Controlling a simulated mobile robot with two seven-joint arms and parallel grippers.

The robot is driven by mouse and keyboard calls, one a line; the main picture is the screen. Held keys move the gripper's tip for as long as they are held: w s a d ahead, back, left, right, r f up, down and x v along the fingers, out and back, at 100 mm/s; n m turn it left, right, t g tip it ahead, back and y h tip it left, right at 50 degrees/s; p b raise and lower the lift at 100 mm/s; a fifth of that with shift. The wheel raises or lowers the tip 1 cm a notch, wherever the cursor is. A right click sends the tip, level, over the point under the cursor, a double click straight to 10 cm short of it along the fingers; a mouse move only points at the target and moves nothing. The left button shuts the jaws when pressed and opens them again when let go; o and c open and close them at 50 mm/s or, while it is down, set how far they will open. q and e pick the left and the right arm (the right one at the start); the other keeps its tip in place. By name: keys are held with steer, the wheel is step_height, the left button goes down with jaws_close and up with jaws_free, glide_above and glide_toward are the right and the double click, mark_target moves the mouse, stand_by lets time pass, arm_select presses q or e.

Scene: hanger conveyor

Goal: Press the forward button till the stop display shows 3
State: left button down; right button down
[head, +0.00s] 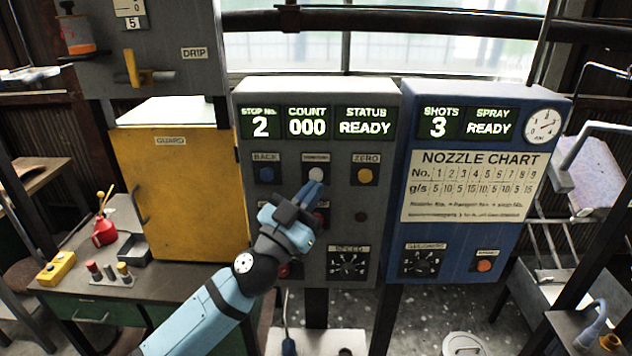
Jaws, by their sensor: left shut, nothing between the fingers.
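The grey control panel (390,100) stands upright in the middle. Its stop display (261,126) reads 2, its count display (307,122) reads 000 and its status display (365,122) reads READY. A white button (316,172) sits between the blue BACK button (266,174) and the yellow ZERO button (365,176); the small label above it is hard to read. My left gripper (315,188) is shut and empty, its tips just below the white button. I cannot tell whether they touch it. The gripper partly hides a red button (321,217). My right gripper is not in view.
A blue spray panel (487,240) with a nozzle chart (474,185) adjoins on the right, showing SHOTS 3. A SPEED dial (348,264) lies below right of my gripper. A yellow guard (180,200) and a cluttered bench (130,285) stand left.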

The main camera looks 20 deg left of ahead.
mark_target(316, 176)
arm_select(q)
steer(key=shift+w+a, duration=0.3)
steer(key=shift+w, duration=0.5)
stand_by(0.8)
steer(key=shift+w+r, duration=0.1)
stand_by(0.6)
steer(key=shift+w+a, duration=0.1)
steer(key=shift+w, duration=0.2)
